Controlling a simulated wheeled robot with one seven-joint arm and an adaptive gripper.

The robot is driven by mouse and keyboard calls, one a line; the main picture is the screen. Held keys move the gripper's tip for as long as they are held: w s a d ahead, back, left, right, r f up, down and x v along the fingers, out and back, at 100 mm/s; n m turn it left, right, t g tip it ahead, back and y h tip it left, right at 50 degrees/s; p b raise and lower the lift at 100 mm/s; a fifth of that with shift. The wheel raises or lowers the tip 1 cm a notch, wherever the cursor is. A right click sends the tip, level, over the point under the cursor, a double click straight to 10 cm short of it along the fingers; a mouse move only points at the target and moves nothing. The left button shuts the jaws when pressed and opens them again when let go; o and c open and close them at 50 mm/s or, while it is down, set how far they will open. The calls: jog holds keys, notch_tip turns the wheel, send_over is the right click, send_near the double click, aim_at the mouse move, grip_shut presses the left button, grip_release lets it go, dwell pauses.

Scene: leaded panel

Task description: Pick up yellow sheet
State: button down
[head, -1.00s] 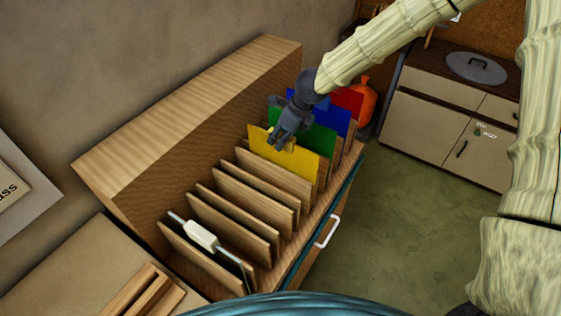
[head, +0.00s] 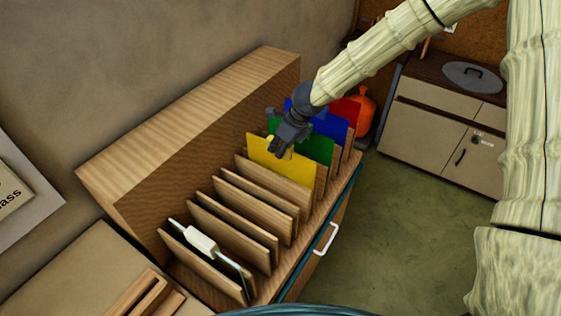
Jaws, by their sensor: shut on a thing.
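The yellow sheet (head: 290,175) stands upright in a slot of the wooden rack (head: 190,130), in front of the green sheet (head: 318,150). My gripper (head: 277,151) comes down from above and is shut on the top edge of the yellow sheet. The fingers hide a small part of that edge. The sheet's lower part is hidden behind a wooden divider. I cannot tell whether it is lifted off the slot's bottom.
A blue sheet (head: 331,126) and a red sheet (head: 345,110) stand behind the green one. Several wooden dividers (head: 232,216) fill the near side, with a white-handled clear pane (head: 200,241) in the nearest slot. A cabinet (head: 440,125) stands at back right; floor between is clear.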

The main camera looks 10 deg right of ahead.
notch_tip(320, 180, up, 28)
jog(key=b, duration=0.5)
dwell(0.3)
dwell(0.6)
